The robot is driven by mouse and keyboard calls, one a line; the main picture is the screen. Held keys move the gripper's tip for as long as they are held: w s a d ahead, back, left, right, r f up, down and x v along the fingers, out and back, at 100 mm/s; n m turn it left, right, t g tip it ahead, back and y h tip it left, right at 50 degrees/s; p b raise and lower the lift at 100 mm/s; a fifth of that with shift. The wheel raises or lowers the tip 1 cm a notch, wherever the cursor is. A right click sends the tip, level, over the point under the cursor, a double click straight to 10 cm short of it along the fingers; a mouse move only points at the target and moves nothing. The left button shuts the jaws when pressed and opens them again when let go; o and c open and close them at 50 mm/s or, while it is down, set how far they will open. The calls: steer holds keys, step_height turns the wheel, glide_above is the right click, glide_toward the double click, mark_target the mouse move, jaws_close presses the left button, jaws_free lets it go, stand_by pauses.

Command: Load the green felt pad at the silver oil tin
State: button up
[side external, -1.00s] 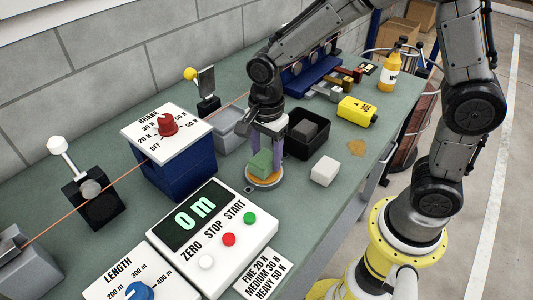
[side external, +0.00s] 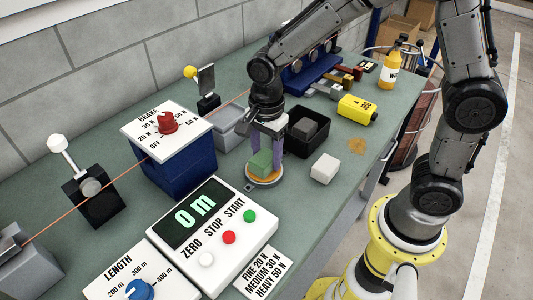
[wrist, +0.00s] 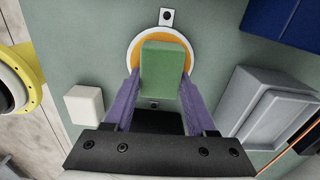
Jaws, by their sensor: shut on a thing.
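The green felt pad (side external: 261,163) is a green block. My gripper (wrist: 161,82) is shut on it, with one purple finger on each side. The silver oil tin (side external: 264,182) is a shallow round dish with a pale rim and an orange inside. The pad is over the tin's opening, at or just above the orange surface; I cannot tell if it touches. In the wrist view the tin (wrist: 133,49) shows around the pad's far end, and the near part of the tin is hidden by the pad and fingers.
A white block (side external: 325,168) stands right of the tin. A black bin (side external: 322,141) with a dark block and a grey bin (side external: 232,135) stand behind. The control box (side external: 213,238) is in front at left. A yellow can (side external: 357,107) and an amber bottle (side external: 389,70) are further right.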

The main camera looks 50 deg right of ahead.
mark_target(267, 153)
steer(key=shift+f, duration=0.1)
steer(key=shift+r, duration=3.6)
steer(key=shift+d, duration=0.2)
steer(key=w+d+r+n, duration=0.8)
steer(key=w+r+n, duration=0.1)
steer(key=n, duration=0.8)
steer(key=shift+w+r, duration=0.4)
steer(key=shift+w, duration=0.2)
